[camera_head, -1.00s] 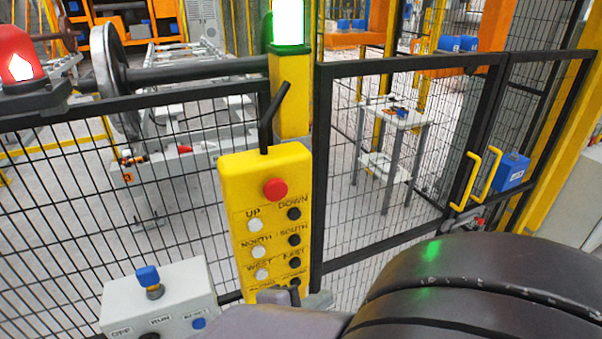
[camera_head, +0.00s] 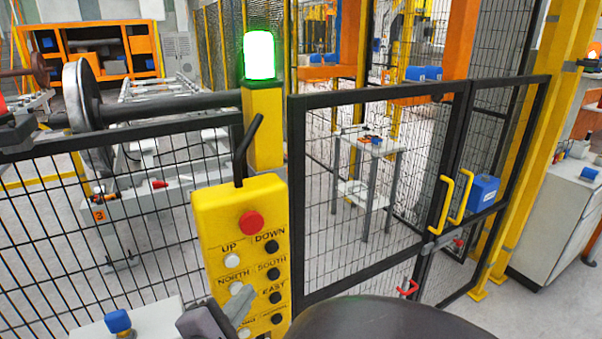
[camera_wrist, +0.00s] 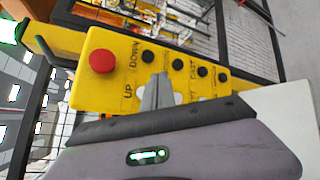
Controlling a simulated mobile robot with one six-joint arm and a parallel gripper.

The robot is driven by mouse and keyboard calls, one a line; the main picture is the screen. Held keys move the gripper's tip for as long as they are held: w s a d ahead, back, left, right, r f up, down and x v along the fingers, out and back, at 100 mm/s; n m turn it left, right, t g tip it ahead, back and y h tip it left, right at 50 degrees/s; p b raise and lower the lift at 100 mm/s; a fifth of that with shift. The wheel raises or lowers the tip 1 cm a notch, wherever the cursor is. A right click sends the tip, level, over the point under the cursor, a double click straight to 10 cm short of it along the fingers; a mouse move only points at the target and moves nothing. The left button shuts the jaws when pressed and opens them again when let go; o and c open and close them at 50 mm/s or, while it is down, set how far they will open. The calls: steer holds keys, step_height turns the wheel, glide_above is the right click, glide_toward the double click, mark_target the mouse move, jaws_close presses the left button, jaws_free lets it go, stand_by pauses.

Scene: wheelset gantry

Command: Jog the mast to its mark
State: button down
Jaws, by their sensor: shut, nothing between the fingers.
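The yellow pendant (camera_head: 215,215) hangs by the fence post, tilted slightly, with a red stop button (camera_head: 250,223) at its top. Below are white and black buttons, with UP (camera_head: 232,261), DOWN (camera_head: 271,247), NORTH (camera_head: 236,288), SOUTH (camera_head: 273,273) and EAST (camera_head: 275,298) in sight. My gripper (camera_head: 244,303) is shut and empty in front of the pendant's lower left, over the WEST label and button. The wrist view shows its closed fingertips (camera_wrist: 159,78) over the pendant face (camera_wrist: 120,50), hiding white buttons. I cannot tell whether they touch. I cannot identify the mast or its mark.
A black mesh fence with a gate (camera_head: 440,205) stands behind the pendant. A green-lit beacon (camera_head: 259,55) tops the yellow post. Beyond are a wheelset (camera_head: 80,110) and a small table (camera_head: 375,145). A grey box with a blue knob (camera_head: 118,320) is at lower left.

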steer(key=shift+w+a, duration=0.5)
steer(key=shift+w, duration=0.3)
steer(key=shift+w+a, duration=0.45)
steer(key=shift+w, duration=0.3)
steer(key=shift+w+a, duration=0.5)
steer(key=shift+w, duration=0.3)
steer(key=shift+w, duration=0.1)
steer(key=shift+w+a, duration=0.2)
steer(key=shift+w, duration=0.05)
steer(key=shift+w+a+b, duration=0.2)
steer(key=shift+w+b, duration=0.1)
steer(key=shift+w, duration=0.05)
stand_by(0.8)
stand_by(0.3)
steer(key=shift+s+d+b, duration=0.3)
steer(key=shift+s+d, duration=0.1)
steer(key=shift+s, duration=0.3)
steer(key=s+d, duration=0.1)
steer(key=s, duration=0.1)
steer(key=s+d+b, duration=0.1)
steer(key=s, duration=0.1)
steer(key=shift+s+d, duration=0.1)
steer(key=shift+d, duration=0.2)
